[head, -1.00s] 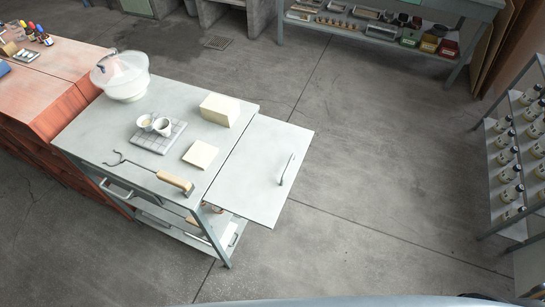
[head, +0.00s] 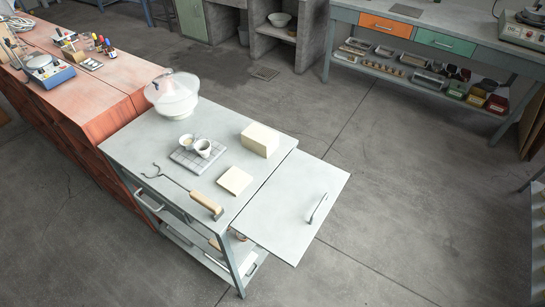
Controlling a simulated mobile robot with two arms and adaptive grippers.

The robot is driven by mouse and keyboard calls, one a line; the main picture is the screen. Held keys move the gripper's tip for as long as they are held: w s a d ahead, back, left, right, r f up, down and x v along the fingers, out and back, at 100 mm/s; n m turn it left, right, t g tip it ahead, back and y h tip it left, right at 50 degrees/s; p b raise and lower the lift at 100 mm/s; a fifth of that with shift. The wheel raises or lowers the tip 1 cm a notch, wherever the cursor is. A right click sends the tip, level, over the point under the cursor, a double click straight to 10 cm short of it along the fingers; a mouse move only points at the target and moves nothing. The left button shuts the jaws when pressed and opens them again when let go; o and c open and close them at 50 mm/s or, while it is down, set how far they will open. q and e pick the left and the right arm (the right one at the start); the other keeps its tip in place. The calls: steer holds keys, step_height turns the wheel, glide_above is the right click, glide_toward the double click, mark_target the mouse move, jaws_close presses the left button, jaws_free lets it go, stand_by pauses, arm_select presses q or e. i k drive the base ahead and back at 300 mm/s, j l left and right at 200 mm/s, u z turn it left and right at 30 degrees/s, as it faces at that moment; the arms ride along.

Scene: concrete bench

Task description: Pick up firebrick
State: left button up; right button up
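In the head view, a cream block that looks like the firebrick (head: 260,141) stands on the far right part of the grey cart top (head: 150,145). A thinner, flat cream square slab (head: 235,181) lies in front of it, apart from it. A hooked metal tool with a wooden handle (head: 206,201) lies near the cart's front edge. Two small cups (head: 203,148) are at a grey gridded tile (head: 186,163). A white bowl with a clear dome (head: 173,97) stands at the back left. Neither of my grippers shows.
A grey side leaf with a handle (head: 297,200) extends right from the cart. A reddish wooden bench (head: 90,98) with tools adjoins its left. A long workbench with drawers (head: 430,40) stands at the back. The concrete floor (head: 400,200) to the right is clear.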

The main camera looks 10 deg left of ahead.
mark_target(257, 138)
steer(key=k+u, duration=0.25)
steer(key=k+j+u, duration=0.15)
steer(key=k+u, duration=0.25)
steer(key=u, duration=2.1)
steer(key=k+l+u, duration=0.15)
steer(key=l, duration=0.3)
steer(key=k+l+u, duration=0.1)
steer(key=l, duration=0.35)
steer(key=k+l+u, duration=0.15)
steer(key=l, duration=0.25)
steer(key=k+l+u, duration=0.1)
steer(key=l, duration=0.3)
steer(key=k+l+u, duration=0.15)
steer(key=k+l, duration=0.35)
steer(key=l, duration=0.2)
steer(key=k+l, duration=0.25)
steer(key=l, duration=0.15)
steer(key=k+l, duration=0.2)
steer(key=l, duration=0.2)
steer(key=k+l, duration=0.2)
steer(key=l, duration=0.2)
steer(key=k+l, duration=0.2)
steer(key=l, duration=0.25)
steer(key=k+l, duration=0.25)
steer(key=l, duration=0.15)
